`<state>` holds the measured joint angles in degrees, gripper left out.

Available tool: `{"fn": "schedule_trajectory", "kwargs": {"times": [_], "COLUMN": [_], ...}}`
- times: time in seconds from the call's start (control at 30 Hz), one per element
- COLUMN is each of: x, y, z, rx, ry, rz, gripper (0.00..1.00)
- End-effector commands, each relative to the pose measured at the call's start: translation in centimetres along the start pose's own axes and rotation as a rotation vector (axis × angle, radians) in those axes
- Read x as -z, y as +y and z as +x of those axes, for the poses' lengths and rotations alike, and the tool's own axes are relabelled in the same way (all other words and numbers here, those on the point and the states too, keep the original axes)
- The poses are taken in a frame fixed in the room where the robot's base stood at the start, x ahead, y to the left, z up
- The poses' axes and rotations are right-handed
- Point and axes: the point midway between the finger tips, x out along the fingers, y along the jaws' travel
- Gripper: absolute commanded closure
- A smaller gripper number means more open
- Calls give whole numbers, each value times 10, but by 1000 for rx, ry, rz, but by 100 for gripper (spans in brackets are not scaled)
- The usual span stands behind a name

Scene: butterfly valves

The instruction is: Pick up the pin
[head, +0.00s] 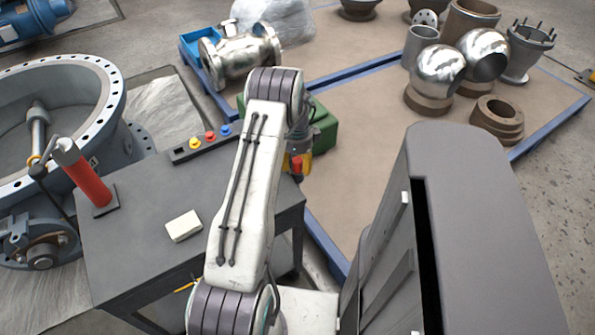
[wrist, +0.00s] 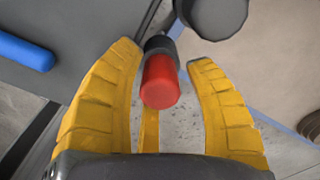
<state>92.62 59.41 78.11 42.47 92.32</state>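My gripper (head: 297,165) has yellow fingers and hangs just past the right edge of the dark table. In the wrist view its fingers (wrist: 165,57) are spread apart. Between them shows a red cylindrical piece with a dark collar (wrist: 160,82), which looks like the pin. It lies close to the left finger, with a clear gap to the right finger. Its far end is hidden. In the head view a small red patch shows at the gripper, mostly covered by it.
The dark table (head: 135,220) carries a black strip with yellow, red and blue knobs (head: 210,136), a white block (head: 184,226) and a red cylinder (head: 88,180). A green box (head: 324,130) stands behind my gripper. A large flanged valve (head: 105,75) is at left.

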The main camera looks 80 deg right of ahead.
Motion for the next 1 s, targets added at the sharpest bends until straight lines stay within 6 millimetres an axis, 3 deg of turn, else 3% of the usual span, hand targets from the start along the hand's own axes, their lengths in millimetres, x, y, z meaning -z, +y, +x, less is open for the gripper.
{"fn": "schedule_trajectory", "kwargs": {"times": [0.53,1.0], "x": [0,0], "y": [0,-1], "z": [0,-8], "rx": [0,2], "ry": [0,0], "rz": [0,0], "gripper": [100,100]}}
